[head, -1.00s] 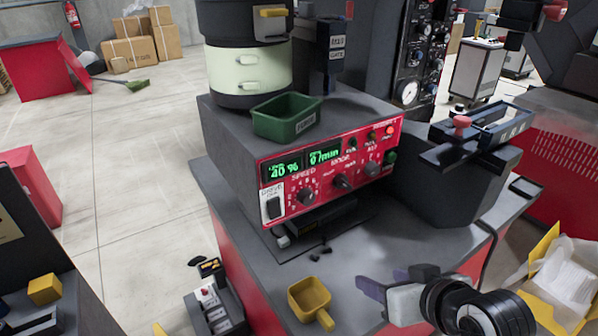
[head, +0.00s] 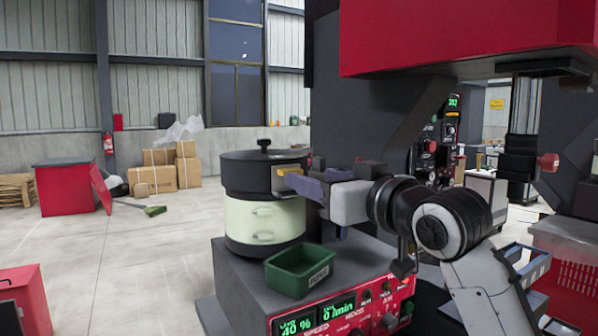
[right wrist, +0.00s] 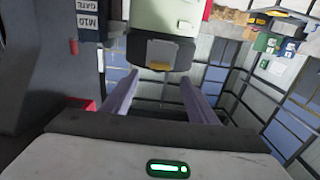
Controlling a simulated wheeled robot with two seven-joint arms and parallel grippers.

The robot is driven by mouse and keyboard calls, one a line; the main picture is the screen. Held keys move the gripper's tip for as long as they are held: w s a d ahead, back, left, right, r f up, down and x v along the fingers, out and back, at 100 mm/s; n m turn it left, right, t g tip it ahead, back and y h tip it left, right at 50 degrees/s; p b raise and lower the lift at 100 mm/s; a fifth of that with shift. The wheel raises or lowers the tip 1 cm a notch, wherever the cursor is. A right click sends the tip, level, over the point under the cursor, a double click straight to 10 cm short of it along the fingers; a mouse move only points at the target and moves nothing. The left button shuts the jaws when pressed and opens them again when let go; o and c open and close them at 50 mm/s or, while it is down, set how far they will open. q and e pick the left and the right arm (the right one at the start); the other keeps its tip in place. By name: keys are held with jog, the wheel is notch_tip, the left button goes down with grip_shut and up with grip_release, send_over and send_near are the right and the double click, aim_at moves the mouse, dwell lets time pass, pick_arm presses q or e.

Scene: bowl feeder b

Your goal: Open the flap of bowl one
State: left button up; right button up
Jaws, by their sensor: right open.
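Bowl one (head: 262,178) is a black bowl with a knobbed lid, on a pale green drum at the middle left of the head view. Its dark flap with a yellow handle (head: 290,171) is on the bowl's right side, partly hidden by my gripper. My right gripper (head: 303,184) has its purple fingers pointing left at the flap, close to the handle. In the right wrist view the gripper (right wrist: 160,92) is open and empty. The dark flap (right wrist: 165,50) and its yellow edge (right wrist: 160,67) lie just beyond and between the fingertips. My left gripper is out of view.
A green bin (head: 300,270) sits on the feeder's grey base below my gripper. The red control panel (head: 345,313) faces front. A dark block labelled as a gate (right wrist: 88,25) stands beside the bowl. A large red housing (head: 465,35) overhangs at upper right.

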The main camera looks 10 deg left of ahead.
aim_at(299, 173)
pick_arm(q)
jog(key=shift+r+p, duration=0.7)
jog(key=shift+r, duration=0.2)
pick_arm(e)
jog(key=x, duration=0.6)
jog(key=shift+w+a, duration=0.25)
jog(key=shift+w, duration=0.05)
